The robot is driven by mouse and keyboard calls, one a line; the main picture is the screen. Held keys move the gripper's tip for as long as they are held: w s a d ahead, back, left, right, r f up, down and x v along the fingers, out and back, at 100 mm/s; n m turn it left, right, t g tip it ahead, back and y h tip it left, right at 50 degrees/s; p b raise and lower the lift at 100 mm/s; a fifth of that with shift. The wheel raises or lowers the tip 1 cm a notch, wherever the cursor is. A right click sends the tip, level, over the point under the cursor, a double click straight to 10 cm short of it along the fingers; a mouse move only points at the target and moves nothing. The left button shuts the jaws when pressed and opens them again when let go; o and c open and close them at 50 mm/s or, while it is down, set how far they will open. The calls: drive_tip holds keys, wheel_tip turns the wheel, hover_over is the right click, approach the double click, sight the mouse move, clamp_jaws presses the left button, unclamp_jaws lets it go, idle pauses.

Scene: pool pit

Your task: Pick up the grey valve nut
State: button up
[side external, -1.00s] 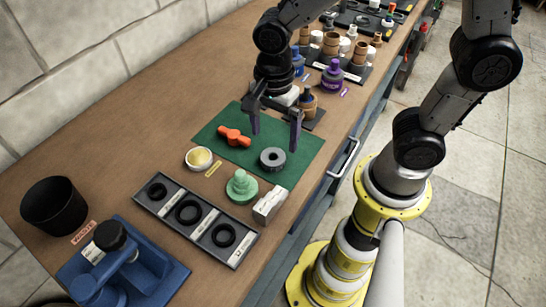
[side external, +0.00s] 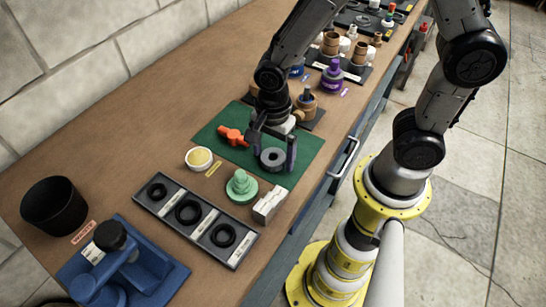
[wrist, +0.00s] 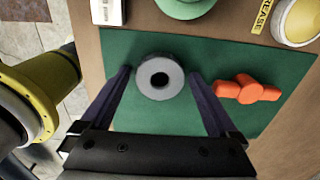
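The grey valve nut (side external: 272,158) is a thick ring with a dark hole, lying flat on the green mat (side external: 221,155). It also shows in the wrist view (wrist: 160,91). My gripper (side external: 273,155) is open and low over the mat, with one finger on either side of the nut. In the wrist view my gripper (wrist: 160,82) shows the nut between its two fingertips, with a small gap on the left and right. Whether the fingertips touch the mat cannot be told.
An orange valve handle (wrist: 247,89) lies on the mat close beside one finger. A green stepped part (side external: 241,185), a grease tin (side external: 199,158), a white block (side external: 269,204) and a tray of black rings (side external: 228,254) stand nearby.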

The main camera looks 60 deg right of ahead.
drive_tip(key=c, duration=1.1)
